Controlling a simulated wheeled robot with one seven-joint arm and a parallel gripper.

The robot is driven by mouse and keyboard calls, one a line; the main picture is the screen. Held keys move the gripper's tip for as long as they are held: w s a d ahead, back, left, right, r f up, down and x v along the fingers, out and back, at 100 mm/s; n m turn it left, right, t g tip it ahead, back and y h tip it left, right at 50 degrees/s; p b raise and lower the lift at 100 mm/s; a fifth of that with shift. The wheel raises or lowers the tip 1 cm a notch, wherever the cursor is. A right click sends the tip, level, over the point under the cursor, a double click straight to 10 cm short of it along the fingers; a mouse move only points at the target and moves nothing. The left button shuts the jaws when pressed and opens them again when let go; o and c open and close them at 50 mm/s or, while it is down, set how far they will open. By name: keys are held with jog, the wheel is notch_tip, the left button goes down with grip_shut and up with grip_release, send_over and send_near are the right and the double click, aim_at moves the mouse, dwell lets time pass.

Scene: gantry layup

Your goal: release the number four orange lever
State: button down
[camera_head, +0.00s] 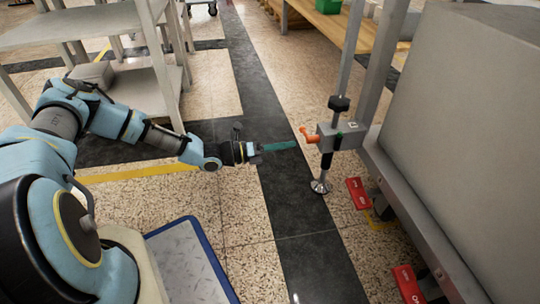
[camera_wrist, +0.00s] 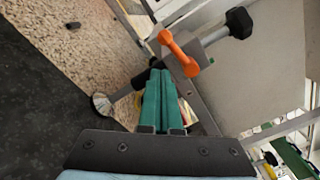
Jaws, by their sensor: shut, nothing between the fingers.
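The orange lever (camera_head: 309,137) sticks out from the left side of a grey clamp block (camera_head: 343,136) on an upright post at the machine's corner. In the wrist view the lever (camera_wrist: 178,52) shows as an orange bar with rounded ends, just beyond the fingertips. My gripper (camera_head: 296,144) points right at the lever, with its green fingers shut together and nothing between them. In the wrist view the fingertips (camera_wrist: 160,74) lie just below the lever. I cannot tell whether they touch it. No number is readable on the block.
A round metal foot (camera_head: 321,186) stands on the floor under the block. Red floor plates (camera_head: 358,193) lie beside the large grey machine (camera_head: 470,120) on the right. A grey shelf rack (camera_head: 130,90) stands at the left. The floor between is clear.

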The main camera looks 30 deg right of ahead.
jog(key=shift+w+d+r+b, duration=0.25)
jog(key=shift+d+r, duration=0.1)
jog(key=shift+d, duration=0.25)
jog(key=shift+w+d+r+b, duration=0.15)
jog(key=shift+d+r+b, duration=0.15)
jog(key=shift+d, duration=0.3)
